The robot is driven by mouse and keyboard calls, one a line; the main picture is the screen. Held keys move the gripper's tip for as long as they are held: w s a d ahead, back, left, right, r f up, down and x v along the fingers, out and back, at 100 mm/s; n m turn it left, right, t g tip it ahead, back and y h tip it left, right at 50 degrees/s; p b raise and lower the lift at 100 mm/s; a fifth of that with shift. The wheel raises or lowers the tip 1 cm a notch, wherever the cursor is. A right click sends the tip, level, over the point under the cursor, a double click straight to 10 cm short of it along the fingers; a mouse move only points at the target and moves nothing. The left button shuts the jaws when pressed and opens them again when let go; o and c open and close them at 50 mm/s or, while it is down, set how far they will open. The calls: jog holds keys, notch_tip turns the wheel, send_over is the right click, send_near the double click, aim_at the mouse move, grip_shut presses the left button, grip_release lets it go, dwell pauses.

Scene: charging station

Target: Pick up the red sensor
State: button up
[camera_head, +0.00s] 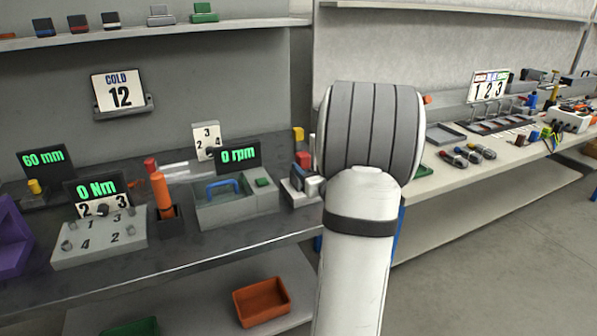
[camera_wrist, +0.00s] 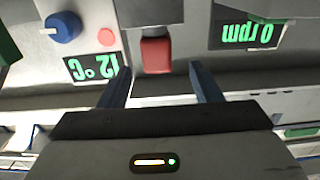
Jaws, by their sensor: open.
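The red sensor (camera_wrist: 156,55) shows in the wrist view as a small red block at the end of a grey holder (camera_wrist: 148,13). In the head view, a red block (camera_head: 303,158) to the right of the 0 rpm display appears to be the same one. My gripper (camera_wrist: 160,78) is open, with its two blue-grey fingers apart. The red sensor lies between the finger lines, near the tips, and nothing is gripped. Whether it touches a finger or how deep it sits cannot be told. In the head view, my arm hides most of my gripper.
A 0 rpm display (camera_head: 237,155) and a 12°C display (camera_wrist: 92,67) with a blue knob (camera_wrist: 63,27) stand close on either side. A grey box with a blue handle (camera_head: 222,186), an orange cylinder (camera_head: 162,195) and a yellow block (camera_head: 298,134) are nearby on the bench.

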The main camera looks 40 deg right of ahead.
aim_at(305, 160)
jog(key=x, duration=0.6)
jog(key=shift+d, duration=0.2)
jog(key=shift+c, duration=0.5)
jog(key=c, duration=1)
jog(key=shift+c, duration=0.2)
